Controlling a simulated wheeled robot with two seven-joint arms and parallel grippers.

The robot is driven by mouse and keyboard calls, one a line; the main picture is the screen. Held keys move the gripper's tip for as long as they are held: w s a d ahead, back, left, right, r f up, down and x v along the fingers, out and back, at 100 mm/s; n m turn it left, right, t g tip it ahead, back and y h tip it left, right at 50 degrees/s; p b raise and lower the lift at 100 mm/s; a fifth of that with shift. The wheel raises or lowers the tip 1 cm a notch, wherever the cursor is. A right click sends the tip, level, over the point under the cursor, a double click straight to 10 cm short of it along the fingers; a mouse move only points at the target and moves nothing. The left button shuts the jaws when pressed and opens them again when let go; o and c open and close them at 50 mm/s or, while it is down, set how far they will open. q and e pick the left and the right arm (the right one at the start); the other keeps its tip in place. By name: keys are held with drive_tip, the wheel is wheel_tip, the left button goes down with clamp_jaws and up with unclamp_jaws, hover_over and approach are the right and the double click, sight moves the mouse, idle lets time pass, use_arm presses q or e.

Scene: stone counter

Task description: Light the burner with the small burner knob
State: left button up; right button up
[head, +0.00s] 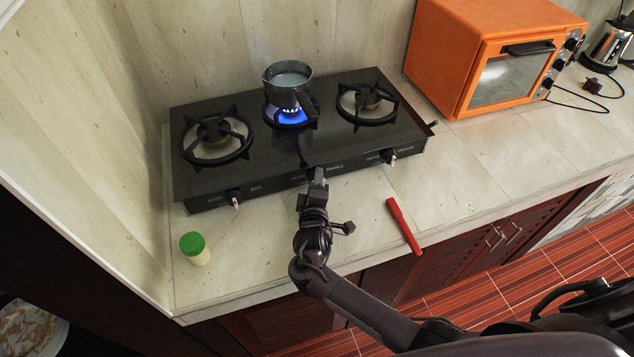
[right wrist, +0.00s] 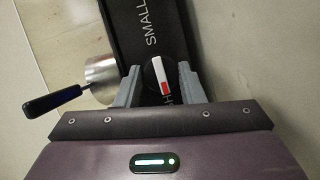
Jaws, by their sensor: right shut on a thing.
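The small burner knob (right wrist: 158,75) is black with a white and red pointer, on the dark front panel by the word SMALL. My right gripper (head: 318,174) is shut on it, with one finger on each side in the right wrist view (right wrist: 158,84). In the head view the gripper hides this knob. A blue flame (head: 291,116) burns on the middle burner, under a small metal pot (head: 287,92). The stove (head: 245,170) is black, with three burners. My left gripper is not in view.
The left knob (head: 235,199) and right knob (head: 390,157) are at either side. A green-capped jar (head: 194,248) and a red stick-like object (head: 404,226) are on the counter (head: 460,180). An orange oven (head: 490,65) stands at the back right.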

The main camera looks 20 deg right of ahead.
drive_tip(key=o, duration=1)
drive_tip(key=shift+r, duration=0.1)
